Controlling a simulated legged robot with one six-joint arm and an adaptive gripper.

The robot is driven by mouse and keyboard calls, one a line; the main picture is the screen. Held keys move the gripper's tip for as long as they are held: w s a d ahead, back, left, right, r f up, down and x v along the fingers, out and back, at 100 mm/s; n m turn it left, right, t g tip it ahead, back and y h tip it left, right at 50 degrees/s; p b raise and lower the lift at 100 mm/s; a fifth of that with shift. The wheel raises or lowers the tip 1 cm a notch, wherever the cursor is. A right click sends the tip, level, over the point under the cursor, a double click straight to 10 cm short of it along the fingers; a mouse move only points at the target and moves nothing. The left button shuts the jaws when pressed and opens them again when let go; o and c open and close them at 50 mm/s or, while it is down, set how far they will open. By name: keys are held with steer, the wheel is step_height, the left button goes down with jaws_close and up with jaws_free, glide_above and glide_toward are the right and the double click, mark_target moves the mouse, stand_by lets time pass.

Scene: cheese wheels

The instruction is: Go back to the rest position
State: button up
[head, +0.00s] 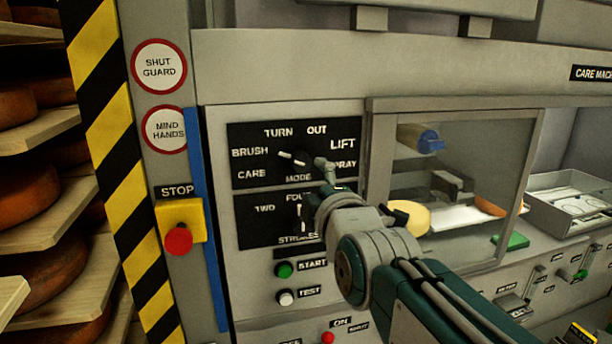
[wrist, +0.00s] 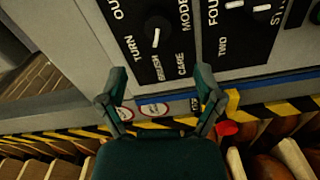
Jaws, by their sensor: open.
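My gripper (head: 324,172) is in front of the black control panel (head: 243,132) in the head view, near the mode knob (head: 297,158). In the wrist view my gripper's two dark green fingers (wrist: 161,78) are spread apart with nothing between them. The mode knob also shows beyond the fingertips (wrist: 157,32), apart from them. Its white pointer is towards BRUSH. My wrist hides part of the lower strokes panel (head: 262,222) in the head view.
A red stop button (head: 178,239) on a yellow box and a striped post (head: 118,150) stand left of the panel. Shelves with cheese wheels (head: 30,190) are at far left. A glazed guard (head: 470,170) is right of the panel, with a cheese (head: 408,216) behind it.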

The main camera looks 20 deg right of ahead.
steer(key=shift+s, duration=0.9)
steer(key=shift+f, duration=0.1)
steer(key=s+f+m+g, duration=0.6)
steer(key=s+f+m, duration=0.1)
steer(key=f, duration=0.4)
steer(key=s+f+m+g, duration=0.6)
steer(key=s+f+m, duration=0.2)
steer(key=f, duration=0.3)
steer(key=shift+s+f+m, duration=0.2)
steer(key=shift+f+m, duration=0.15)
steer(key=shift+m, duration=0.05)
